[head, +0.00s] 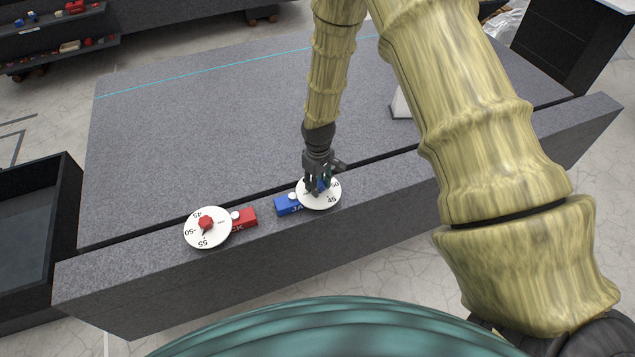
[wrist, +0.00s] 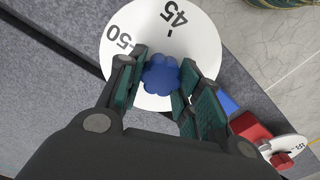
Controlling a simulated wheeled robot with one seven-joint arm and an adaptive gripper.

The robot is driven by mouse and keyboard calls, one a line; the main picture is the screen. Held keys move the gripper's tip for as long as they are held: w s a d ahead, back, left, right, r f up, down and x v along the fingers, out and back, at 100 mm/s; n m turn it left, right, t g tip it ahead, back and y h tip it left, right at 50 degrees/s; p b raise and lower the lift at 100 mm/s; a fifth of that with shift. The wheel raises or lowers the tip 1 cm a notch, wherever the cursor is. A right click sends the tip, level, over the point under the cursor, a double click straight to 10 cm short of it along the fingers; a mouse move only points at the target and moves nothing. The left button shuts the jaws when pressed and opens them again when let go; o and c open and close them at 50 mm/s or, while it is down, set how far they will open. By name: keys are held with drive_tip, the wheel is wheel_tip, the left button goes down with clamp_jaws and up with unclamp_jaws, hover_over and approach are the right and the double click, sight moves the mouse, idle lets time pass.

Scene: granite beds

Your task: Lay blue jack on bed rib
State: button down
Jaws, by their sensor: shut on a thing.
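The blue jack (head: 288,205) has a blue body, a white dial with numbers and a blue lobed knob. It lies at the rib, a long granite bar (head: 390,187) along the front of the granite bed (head: 200,130). I cannot tell whether it touches the rib's top or hangs just above. My gripper (head: 317,187) comes down from above over the dial. In the wrist view its fingers are shut on the blue knob (wrist: 160,75), above the white dial (wrist: 130,35). Part of the blue body (wrist: 227,102) shows past the right finger.
A red jack (head: 243,218) with its own white dial lies on the rib just left of the blue one. A dark open bin (head: 65,200) stands at the left. A pale block (head: 400,104) is on the bed, partly behind my arm. The rib is clear towards the right.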

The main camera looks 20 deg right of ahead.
drive_tip(key=shift+f, duration=0.15)
drive_tip(key=c, duration=0.9)
unclamp_jaws()
wheel_tip(320, 180, up, 12)
idle(0.4)
